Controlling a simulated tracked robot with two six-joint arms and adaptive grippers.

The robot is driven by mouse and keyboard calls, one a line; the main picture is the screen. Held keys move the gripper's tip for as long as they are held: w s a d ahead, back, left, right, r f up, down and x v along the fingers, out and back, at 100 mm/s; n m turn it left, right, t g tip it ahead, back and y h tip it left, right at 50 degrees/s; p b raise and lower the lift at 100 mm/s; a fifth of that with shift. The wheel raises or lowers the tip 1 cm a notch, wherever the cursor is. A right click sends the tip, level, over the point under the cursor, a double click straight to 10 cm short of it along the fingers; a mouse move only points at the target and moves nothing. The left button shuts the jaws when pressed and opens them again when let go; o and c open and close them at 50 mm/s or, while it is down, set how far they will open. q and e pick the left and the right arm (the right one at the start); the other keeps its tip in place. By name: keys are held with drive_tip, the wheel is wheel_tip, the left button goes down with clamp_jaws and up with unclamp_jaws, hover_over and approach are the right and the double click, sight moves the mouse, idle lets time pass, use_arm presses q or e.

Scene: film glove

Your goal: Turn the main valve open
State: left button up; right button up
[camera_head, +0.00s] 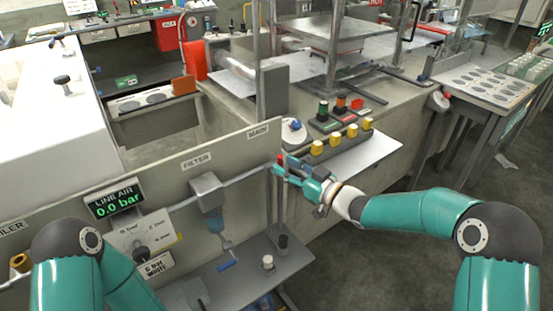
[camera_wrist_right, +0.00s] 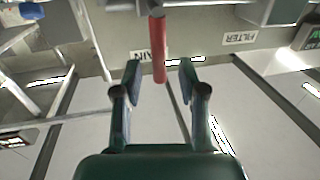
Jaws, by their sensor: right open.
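The main valve's red lever (camera_wrist_right: 158,48) stands between the fingertips of my right gripper (camera_wrist_right: 160,68) in the right wrist view, with a visible gap on each side. The upside-down MAIN label (camera_wrist_right: 150,56) is just behind it. In the head view my right gripper (camera_head: 279,169) is at the pipe below the MAIN label (camera_head: 257,132). It hides most of the valve there; only a bit of red (camera_head: 281,159) shows. The right gripper is open and holds nothing. My left arm shows at lower left, but its gripper is out of view.
The LINE AIR display (camera_head: 115,199) reads 0.0 bar. A filter unit (camera_head: 206,190) hangs on the pipe left of the valve. A grey shelf (camera_head: 240,272) lies below. A row of yellow-topped parts (camera_head: 342,139) stands on the bench just right of the gripper.

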drive_tip(key=shift+x, duration=1.5)
clamp_jaws()
